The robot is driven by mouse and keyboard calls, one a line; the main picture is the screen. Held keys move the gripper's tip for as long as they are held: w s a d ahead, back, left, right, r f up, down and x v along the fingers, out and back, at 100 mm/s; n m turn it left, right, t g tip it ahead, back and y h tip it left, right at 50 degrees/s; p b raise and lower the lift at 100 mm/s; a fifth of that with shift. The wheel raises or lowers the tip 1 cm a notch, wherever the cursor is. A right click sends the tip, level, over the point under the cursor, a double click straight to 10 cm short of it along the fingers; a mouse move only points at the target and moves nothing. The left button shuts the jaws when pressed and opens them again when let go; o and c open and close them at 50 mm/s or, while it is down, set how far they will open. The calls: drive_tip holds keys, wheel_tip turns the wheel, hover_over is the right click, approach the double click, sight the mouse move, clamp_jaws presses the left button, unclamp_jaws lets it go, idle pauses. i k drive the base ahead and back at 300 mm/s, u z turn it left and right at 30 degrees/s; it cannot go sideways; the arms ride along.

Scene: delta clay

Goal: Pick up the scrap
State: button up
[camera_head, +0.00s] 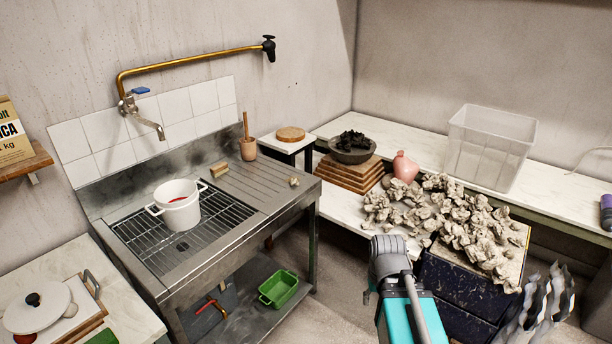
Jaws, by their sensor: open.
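A heap of crumpled grey clay lumps (455,222), which looks like scrap, covers much of the low bench on the right and the top of a dark blue box. Some lumps lie at the box's edges. Two small tan pieces lie on the steel sink unit: a block (220,170) by the basin and a smaller bit (294,181) at the drainer's right edge. I cannot tell whether either is scrap. A teal and grey part of my arm shows at bottom centre, in front of the heap. My gripper's fingers cannot be made out.
A clear empty bin (487,147) stands on the back bench. A pink vase (404,167) and a dark bowl (352,148) on stacked boards stand left of the heap. A white pot (179,207) sits on the sink rack. A green tray (278,289) lies on the shelf below.

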sight(293, 182)
drive_tip(key=z, duration=0.05)
drive_tip(key=i, duration=1.35)
drive_tip(key=u, duration=0.65)
